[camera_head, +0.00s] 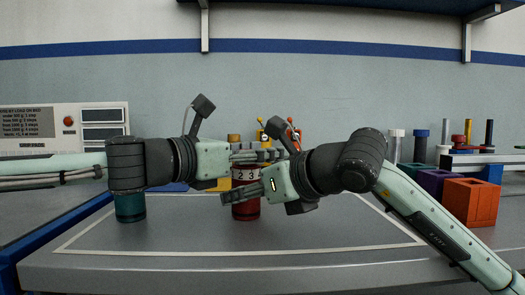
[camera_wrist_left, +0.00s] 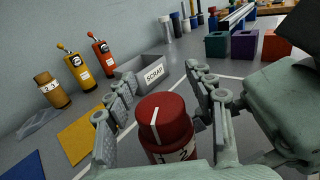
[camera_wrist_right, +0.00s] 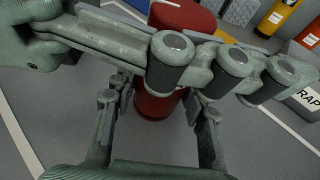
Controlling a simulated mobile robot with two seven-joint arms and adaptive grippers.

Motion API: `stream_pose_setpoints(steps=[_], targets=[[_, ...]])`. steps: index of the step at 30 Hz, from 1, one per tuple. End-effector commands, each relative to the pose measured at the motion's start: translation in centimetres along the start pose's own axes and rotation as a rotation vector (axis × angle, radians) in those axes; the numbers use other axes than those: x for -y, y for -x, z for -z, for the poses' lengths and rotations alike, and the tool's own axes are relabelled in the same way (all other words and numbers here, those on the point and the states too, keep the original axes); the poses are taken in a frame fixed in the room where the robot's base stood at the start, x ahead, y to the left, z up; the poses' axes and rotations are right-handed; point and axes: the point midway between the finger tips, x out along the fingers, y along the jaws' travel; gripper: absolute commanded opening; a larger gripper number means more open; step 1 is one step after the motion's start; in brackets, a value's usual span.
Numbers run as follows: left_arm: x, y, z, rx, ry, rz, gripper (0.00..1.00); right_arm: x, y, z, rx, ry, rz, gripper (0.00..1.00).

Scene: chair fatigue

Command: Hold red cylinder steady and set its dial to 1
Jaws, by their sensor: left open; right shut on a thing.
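The red cylinder (camera_head: 246,208) stands upright on the table, with a white number band showing 2 and 3 in the head view. Its dial cap (camera_wrist_left: 164,117) has a white line across the top. My left gripper (camera_wrist_left: 158,98) is open, with its fingers on either side of the cap and apart from it in the left wrist view. My right gripper (camera_wrist_right: 160,112) is shut on the lower body of the red cylinder, below the left fingers. The left fingers hide part of the cylinder in the right wrist view.
A teal cylinder (camera_head: 130,207) stands at the left, under my left arm. A grey SCRAP bin (camera_wrist_left: 150,72), yellow and red canisters (camera_wrist_left: 78,72) and a brown cylinder (camera_wrist_left: 50,90) are behind. Orange (camera_head: 470,202), purple and green boxes stand at the right.

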Motion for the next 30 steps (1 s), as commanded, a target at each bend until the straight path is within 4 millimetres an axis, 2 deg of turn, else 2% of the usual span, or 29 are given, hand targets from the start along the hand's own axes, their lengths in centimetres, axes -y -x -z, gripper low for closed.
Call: stream_pose_setpoints(steps=[5,12,18,24,30], targets=[[-0.1,1.9,-0.1,0.002,-0.001,-0.002,0.54,0.0,-0.1,0.2,-0.005,-0.001,-0.001,0.01],[-0.1,7.2,-0.2,0.004,-0.002,-0.004,0.54,0.0,-0.1,0.2,-0.005,-0.001,-0.001,0.01],[0.0,10.6,-0.2,0.003,-0.004,-0.002,0.54,-0.1,-0.1,0.2,-0.005,-0.001,-0.001,0.01],[0.1,11.9,-0.1,0.001,-0.001,0.0,0.54,-0.1,-0.1,0.2,-0.005,-0.001,-0.002,0.01],[0.0,12.0,0.0,0.001,0.0,0.0,0.54,-0.1,-0.1,0.2,-0.005,-0.001,-0.002,0.01]])
